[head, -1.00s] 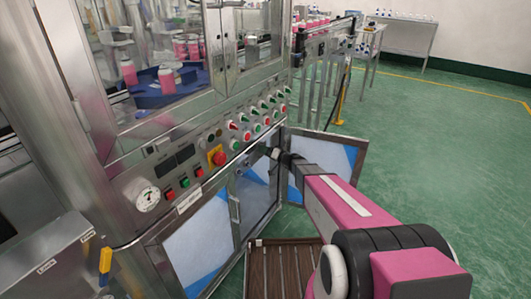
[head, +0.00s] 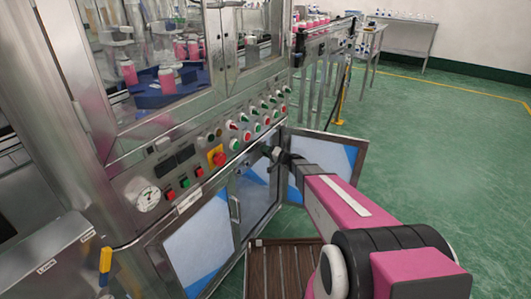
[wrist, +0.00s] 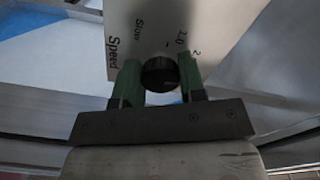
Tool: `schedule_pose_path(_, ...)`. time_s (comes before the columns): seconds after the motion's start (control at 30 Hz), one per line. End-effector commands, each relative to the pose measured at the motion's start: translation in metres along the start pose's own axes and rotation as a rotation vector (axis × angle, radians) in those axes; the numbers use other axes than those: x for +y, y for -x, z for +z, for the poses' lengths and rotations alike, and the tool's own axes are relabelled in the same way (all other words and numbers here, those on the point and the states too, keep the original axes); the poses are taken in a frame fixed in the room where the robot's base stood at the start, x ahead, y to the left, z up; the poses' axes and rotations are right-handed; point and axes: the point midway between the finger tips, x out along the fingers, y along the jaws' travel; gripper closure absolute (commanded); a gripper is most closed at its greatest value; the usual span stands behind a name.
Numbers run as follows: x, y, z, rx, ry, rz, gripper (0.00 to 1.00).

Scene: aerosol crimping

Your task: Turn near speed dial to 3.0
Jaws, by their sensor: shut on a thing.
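The black speed dial (wrist: 160,75) sits in the middle of the wrist view, on a pale label plate (wrist: 150,25). The plate reads "Speed", "Slow" and "2.0", with another number cut off at the right. My gripper (wrist: 160,70) has one green finger on each side of the dial and is shut on it. I cannot make out the dial's pointer, so its setting is unclear. In the head view my gripper (head: 271,153) is at the lower right of the machine's front panel, and the dial is hidden there.
A red emergency button (head: 218,157) and rows of coloured buttons and switches (head: 247,135) lie left of and above my gripper. An open cabinet door (head: 335,160) stands behind my arm. A slatted wooden step (head: 283,270) is on the floor below. The green floor at right is clear.

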Motion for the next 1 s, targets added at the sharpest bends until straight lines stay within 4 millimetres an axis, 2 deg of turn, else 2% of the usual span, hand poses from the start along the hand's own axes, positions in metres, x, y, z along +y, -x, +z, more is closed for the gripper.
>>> schedule_pose_path(0.6,-0.0009,0.0001,-0.0003,0.0,-0.546,0.001,0.86)
schedule_pose_path(1.0,-0.0011,0.0001,-0.0006,0.0,-0.726,0.001,0.86)
